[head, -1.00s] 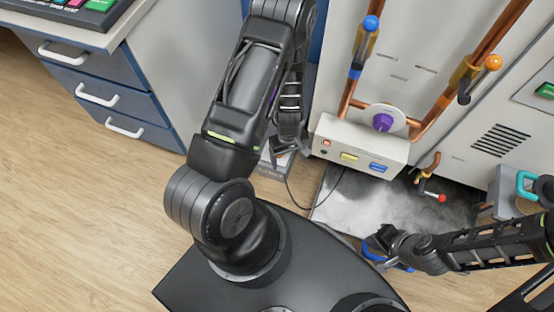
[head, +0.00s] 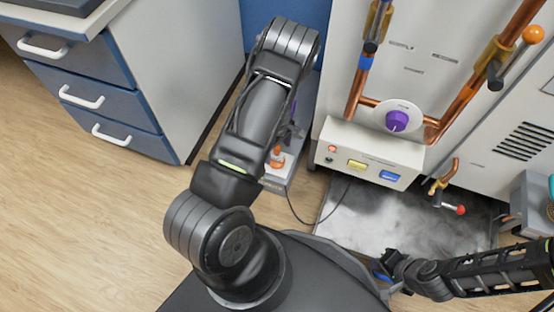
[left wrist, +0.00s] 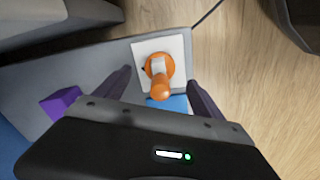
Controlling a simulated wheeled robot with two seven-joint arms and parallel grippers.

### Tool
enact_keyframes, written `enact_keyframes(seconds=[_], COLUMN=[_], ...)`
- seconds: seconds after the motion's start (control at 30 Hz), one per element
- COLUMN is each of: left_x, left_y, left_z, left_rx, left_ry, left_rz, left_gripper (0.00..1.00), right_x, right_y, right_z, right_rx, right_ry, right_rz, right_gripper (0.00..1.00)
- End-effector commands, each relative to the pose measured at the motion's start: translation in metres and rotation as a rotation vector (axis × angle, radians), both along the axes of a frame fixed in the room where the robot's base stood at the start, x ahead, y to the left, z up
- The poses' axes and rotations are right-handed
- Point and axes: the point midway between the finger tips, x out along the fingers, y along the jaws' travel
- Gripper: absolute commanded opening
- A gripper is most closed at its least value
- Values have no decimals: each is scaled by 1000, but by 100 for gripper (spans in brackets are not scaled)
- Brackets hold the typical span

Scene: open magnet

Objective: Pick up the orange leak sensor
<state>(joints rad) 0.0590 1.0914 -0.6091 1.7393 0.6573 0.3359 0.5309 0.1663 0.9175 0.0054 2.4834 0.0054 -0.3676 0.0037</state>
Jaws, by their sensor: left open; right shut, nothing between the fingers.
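The orange leak sensor (head: 277,158) stands on a low grey platform (head: 285,180) beside my left arm in the head view. In the left wrist view the orange sensor (left wrist: 160,85) has a round base on a white square pad (left wrist: 178,47), with a pale band across it. My left gripper (left wrist: 159,77) is open, its two dark fingers apart on either side of the sensor in that view; contact cannot be told. In the head view my left arm hides most of that gripper. My right gripper (head: 386,272) is shut and empty at the lower right.
A purple block (left wrist: 60,102) and a blue patch (left wrist: 172,104) lie near the sensor. A control box (head: 368,155) with a purple knob (head: 397,121) and copper pipes stands right. A dark cable runs from the platform. Blue drawers (head: 85,95) stand left.

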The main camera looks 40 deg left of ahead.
Motion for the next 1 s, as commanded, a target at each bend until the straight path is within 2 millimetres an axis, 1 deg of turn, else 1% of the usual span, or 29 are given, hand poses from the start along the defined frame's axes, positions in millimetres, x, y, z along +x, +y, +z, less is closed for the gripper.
enact_keyframes(seconds=[0.03,0.37,0.47,0.6,0.7,0.8,1.0], left_x=[0,0,-1,-1,-1,-1,0], left_y=[0,0,0,1,1,1,1], left_z=[-5,-7,-17,-40,-52,-58,-57], left_rx=[0,0,-1,0,0,1,0], left_ry=[0,0,1,1,1,0,-1], left_rz=[0,0,1,1,0,1,1], left_gripper=[79,79,79,79,79,79,79], right_x=[0,1,1,3,5,5,5], right_y=[0,0,0,0,0,0,1], right_z=[-3,-4,-10,-25,-30,-32,-31], right_rx=[0,0,-1,-3,-3,-4,-4], right_ry=[-1,-2,-3,-10,-12,-14,-15], right_rz=[0,-1,-2,-5,-7,-7,-8], right_gripper=[0,0,0,0,0,0,0])
